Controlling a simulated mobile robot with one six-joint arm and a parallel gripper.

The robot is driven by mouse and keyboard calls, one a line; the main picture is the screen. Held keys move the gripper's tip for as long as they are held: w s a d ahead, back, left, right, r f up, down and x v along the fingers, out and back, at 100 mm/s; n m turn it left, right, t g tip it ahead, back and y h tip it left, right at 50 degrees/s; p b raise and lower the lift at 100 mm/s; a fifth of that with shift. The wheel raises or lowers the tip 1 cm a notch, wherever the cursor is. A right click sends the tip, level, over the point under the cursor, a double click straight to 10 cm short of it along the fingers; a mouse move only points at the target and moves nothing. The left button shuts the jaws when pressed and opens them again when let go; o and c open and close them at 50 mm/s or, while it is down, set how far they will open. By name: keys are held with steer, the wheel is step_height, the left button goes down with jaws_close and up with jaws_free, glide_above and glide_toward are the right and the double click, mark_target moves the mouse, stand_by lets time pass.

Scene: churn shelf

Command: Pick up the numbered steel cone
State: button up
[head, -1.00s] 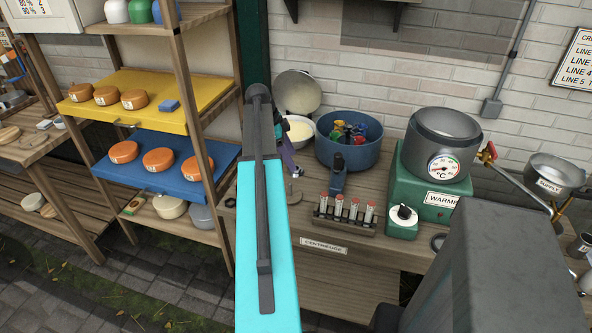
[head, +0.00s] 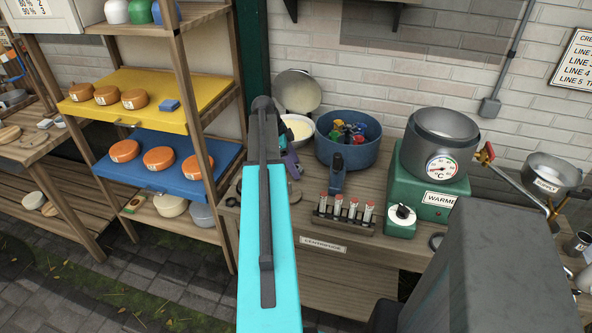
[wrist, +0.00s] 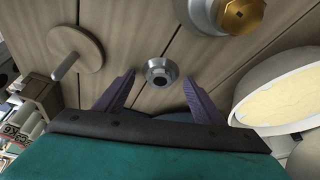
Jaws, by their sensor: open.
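A small round steel piece (wrist: 160,72) with a flared rim and a dark centre hole stands on the wooden bench in the wrist view. It looks like the steel cone; no number is readable on it. My gripper (wrist: 161,98) is open, its two purple fingers apart on either side and just short of the piece, touching nothing that I can see. In the head view one purple finger of my gripper (head: 293,164) shows beside my arm, which hides the bench there and the cone.
In the wrist view a flat disc with a peg (wrist: 78,46), a larger steel part with a brass hex top (wrist: 238,14) and a bowl of cream (wrist: 250,104) stand close by. In the head view a vial rack (head: 343,223) and a blue pot (head: 336,155) are to the right.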

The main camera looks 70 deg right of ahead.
steer(key=shift+c, duration=0.5)
steer(key=c, duration=1.1)
steer(key=shift+r, duration=0.35)
jaws_close()
step_height(320, 180, up, 9)
steer(key=b, duration=0.2)
steer(key=shift+r, duration=0.15)
